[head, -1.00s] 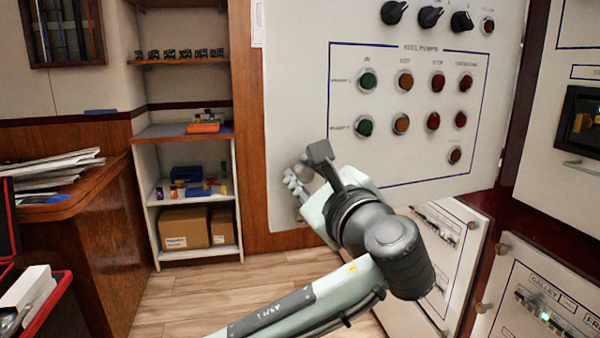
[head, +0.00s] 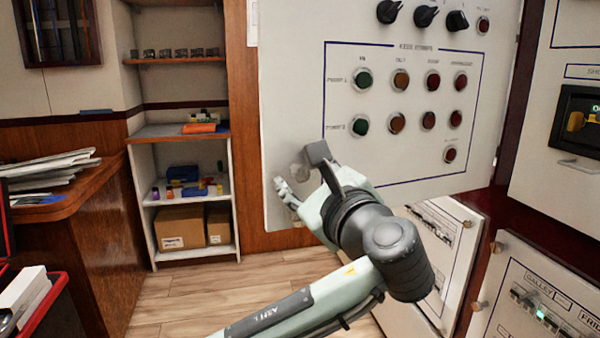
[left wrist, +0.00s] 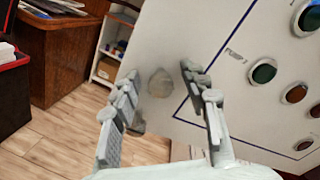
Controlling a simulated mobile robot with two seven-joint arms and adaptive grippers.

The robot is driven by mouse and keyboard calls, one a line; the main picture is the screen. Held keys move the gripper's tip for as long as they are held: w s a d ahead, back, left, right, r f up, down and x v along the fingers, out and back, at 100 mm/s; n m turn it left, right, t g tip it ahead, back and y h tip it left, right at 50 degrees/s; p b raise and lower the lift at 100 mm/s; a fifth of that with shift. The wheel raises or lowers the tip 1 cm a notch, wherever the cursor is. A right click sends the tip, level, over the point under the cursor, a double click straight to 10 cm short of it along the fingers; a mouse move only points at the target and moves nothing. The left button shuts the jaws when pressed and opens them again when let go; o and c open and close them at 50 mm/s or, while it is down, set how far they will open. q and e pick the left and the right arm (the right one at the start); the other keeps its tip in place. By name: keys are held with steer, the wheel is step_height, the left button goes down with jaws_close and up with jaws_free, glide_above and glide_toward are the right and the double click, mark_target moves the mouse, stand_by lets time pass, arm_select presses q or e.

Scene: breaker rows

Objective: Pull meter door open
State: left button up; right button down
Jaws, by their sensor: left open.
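A white panel door (head: 300,75) labelled for keel pumps, with coloured round buttons and black rotary switches, stands swung out, its free edge at the left. A pale round knob (left wrist: 160,83) sits near its lower left corner; in the head view the knob shows between my fingers (head: 297,171). My left gripper (head: 298,170) is open at this corner. In the left wrist view its two fingers (left wrist: 162,85) lie to either side of the knob, apart from it. No label naming a meter door is readable. My right gripper is not in view.
Lower white breaker panels (head: 545,300) and a right panel with a dark display (head: 580,122) stand beside the door. A shelf with boxes (head: 182,228) and a wooden counter (head: 100,185) with papers are at the left. The wooden floor (head: 185,295) between is clear.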

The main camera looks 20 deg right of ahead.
arm_select(q)
steer(key=s, duration=1.1)
steer(key=shift+s+d, duration=0.2)
steer(key=shift+s, duration=0.15)
steer(key=shift+f, duration=0.1)
